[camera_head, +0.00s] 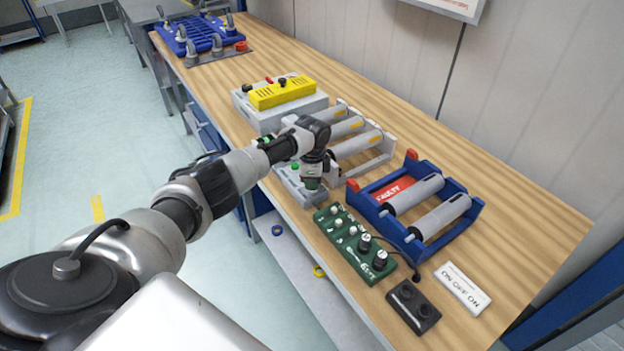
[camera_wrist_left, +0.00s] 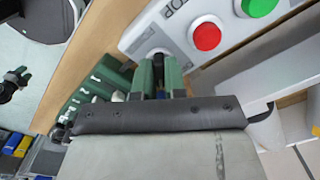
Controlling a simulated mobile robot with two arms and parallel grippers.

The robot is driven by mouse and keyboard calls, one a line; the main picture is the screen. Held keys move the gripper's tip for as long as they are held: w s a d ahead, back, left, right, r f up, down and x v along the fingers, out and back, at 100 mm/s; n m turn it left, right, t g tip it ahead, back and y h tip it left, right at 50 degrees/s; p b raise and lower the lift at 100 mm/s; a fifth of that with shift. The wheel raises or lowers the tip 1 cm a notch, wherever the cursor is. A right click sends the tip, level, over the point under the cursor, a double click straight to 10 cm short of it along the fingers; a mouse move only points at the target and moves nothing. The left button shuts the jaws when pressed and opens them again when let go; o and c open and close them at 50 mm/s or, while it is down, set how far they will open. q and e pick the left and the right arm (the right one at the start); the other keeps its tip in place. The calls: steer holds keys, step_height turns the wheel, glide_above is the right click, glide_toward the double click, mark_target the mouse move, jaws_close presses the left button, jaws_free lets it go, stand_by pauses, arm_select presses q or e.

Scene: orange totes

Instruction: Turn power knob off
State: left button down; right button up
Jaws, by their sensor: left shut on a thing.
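A grey control box (camera_head: 293,184) stands at the bench's front edge; its green button shows in the head view. In the left wrist view the same box (camera_wrist_left: 150,32) shows a red button (camera_wrist_left: 207,37) and a green button (camera_wrist_left: 258,6). My left gripper (camera_head: 312,186) points down at the near right end of this box. In the left wrist view its green fingers (camera_wrist_left: 160,72) are shut on a small dark knob (camera_wrist_left: 159,56) at the box's end; the fingers hide most of it, so its angle cannot be told. My right gripper is not in view.
A green panel with several knobs (camera_head: 352,246) lies just right of my gripper. Behind are a blue FAULTY roller tray (camera_head: 465,211) and a grey roller rack (camera_head: 383,157). A yellow-topped box (camera_head: 281,93) stands farther left. A black socket block (camera_head: 412,307) and a label plate (camera_head: 462,288) lie at right.

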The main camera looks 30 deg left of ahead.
arm_select(q)
steer(key=n+p, duration=0.2)
steer(key=n, duration=0.2)
steer(key=shift+r, duration=0.15)
steer(key=n+p, duration=0.1)
steer(key=n, duration=0.4)
steer(key=shift+p, duration=0.4)
steer(key=n+p, duration=0.1)
steer(key=n, duration=0.3)
steer(key=shift+n+p, duration=0.55)
steer(key=shift+n, duration=1.15)
steer(key=c, duration=1.2)
jaws_free()
